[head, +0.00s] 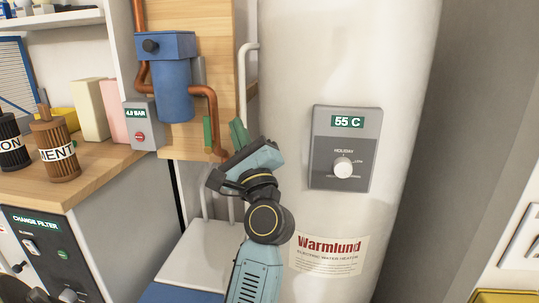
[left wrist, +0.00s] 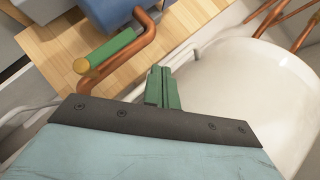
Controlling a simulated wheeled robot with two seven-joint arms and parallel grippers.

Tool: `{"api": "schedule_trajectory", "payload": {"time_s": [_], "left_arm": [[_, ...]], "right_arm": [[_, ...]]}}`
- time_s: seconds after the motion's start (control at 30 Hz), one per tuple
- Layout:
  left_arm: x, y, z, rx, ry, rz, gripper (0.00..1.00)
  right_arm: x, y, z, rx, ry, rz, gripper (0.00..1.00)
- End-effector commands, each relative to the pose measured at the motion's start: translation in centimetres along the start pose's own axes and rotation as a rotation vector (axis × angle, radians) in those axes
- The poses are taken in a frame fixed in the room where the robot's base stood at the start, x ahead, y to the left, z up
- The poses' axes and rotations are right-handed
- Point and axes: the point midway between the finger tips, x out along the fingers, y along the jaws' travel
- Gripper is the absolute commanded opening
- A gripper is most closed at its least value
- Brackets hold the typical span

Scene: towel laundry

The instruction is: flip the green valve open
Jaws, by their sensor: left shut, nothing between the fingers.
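The green valve handle (head: 208,132) is beside a bent copper pipe below the blue filter housing. It shows upright in the head view. In the left wrist view, the green handle (left wrist: 113,48) extends from near a brass-coloured round end (left wrist: 81,66) by the copper pipe. My left gripper (head: 238,134) has green fingers, shut and empty, just right of the handle. In the left wrist view, the closed fingers (left wrist: 160,86) are right of the handle and pipe with a visible gap. My right gripper is not in view.
The white water heater (head: 400,60) stands close on the right, with a grey control panel (head: 345,150) reading 55 C. A pressure box (head: 140,124) reading 4.0 BAR is left of the pipe. A wooden counter (head: 95,165) with labelled jars is at left.

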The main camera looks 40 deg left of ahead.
Motion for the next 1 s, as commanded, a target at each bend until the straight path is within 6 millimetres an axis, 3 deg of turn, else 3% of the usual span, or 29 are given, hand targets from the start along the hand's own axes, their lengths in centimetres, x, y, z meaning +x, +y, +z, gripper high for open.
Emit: {"api": "schedule_trajectory", "payload": {"time_s": [0.2,0.43,1.0], "left_arm": [[-4.2,-2.8,0.8,-0.003,0.004,0.0,0.0],[-7.4,-4.8,1.5,-0.001,0.002,0.001,0.0],[-8.3,-5.5,1.7,0.0,-0.001,0.001,0.0]], "right_arm": [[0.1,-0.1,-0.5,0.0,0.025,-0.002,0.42],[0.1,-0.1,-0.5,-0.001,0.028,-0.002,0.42],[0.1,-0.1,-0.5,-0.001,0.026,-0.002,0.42]]}}
